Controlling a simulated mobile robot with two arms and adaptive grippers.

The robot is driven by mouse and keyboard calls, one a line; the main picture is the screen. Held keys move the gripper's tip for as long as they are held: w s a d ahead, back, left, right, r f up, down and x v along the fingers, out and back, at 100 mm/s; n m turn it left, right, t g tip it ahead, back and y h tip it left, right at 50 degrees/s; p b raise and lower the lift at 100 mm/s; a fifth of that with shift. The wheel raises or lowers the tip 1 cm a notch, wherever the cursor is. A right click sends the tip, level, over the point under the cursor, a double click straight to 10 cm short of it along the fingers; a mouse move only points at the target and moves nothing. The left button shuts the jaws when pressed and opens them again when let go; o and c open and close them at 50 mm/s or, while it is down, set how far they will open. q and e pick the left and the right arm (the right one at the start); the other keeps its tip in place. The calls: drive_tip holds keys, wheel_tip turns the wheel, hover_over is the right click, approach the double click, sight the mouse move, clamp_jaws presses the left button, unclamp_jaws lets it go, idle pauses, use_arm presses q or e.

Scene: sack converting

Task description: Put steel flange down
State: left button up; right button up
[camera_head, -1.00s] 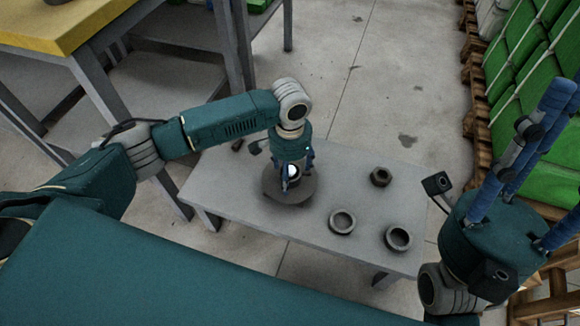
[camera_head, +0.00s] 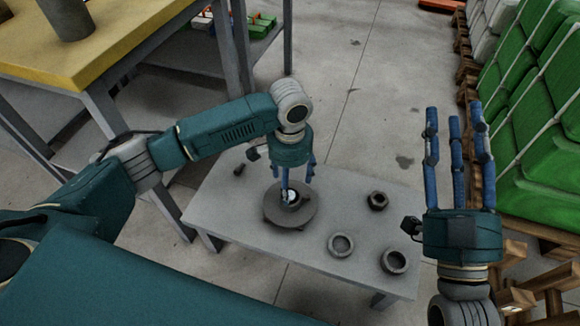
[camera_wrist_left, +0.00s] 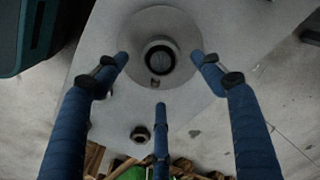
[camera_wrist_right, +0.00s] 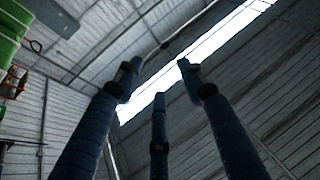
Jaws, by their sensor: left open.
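The steel flange (camera_head: 272,212), a wide dark disc with a raised round hub, lies flat on the grey table (camera_head: 225,200). In the left wrist view the flange (camera_wrist_left: 136,38) shows from above, with its hub in the middle. My left gripper (camera_head: 299,178) is open and points down above the flange. In its wrist view the blue fingers (camera_wrist_left: 160,85) stand spread, apart from the hub. My right gripper (camera_head: 455,125) is open and empty, with its fingers pointing up, off the right side of the table. Its wrist view shows the spread fingers (camera_wrist_right: 158,95) against the roof.
On the table's right part stand a dark nut-like part (camera_head: 377,201) and two ring-shaped parts, one nearer the middle (camera_head: 331,245) and one at the right (camera_head: 386,262). A yellow-topped bench (camera_head: 110,50) stands at the upper left. Pallets with green sacks (camera_head: 550,130) line the right.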

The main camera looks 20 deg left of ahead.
use_arm(q)
drive_tip(key=s+d+r+m+t+h+p, duration=0.1)
drive_tip(key=d+r+t+h, duration=0.25)
drive_tip(key=d, duration=0.55)
drive_tip(key=s+d+r+t+h+p, duration=0.1)
drive_tip(key=d+r+t+h, duration=0.2)
drive_tip(key=d, duration=0.6)
drive_tip(key=s+a+r+n+t+y, duration=0.1)
drive_tip(key=a+r+n+t+y, duration=0.1)
drive_tip(key=a+r+t, duration=0.9)
drive_tip(key=a+r+n, duration=0.1)
drive_tip(key=a+r, duration=0.4)
drive_tip(key=r, duration=0.1)
drive_tip(key=shift+s, duration=0.3)
use_arm(e)
wheel_tip(320, 180, down, 10)
drive_tip(key=w+g+h, duration=0.2)
drive_tip(key=g, duration=0.3)
drive_tip(key=shift+d, duration=0.35)
use_arm(q)
drive_tip(key=shift+y, duration=0.25)
use_arm(e)
drive_tip(key=shift+f, duration=0.1)
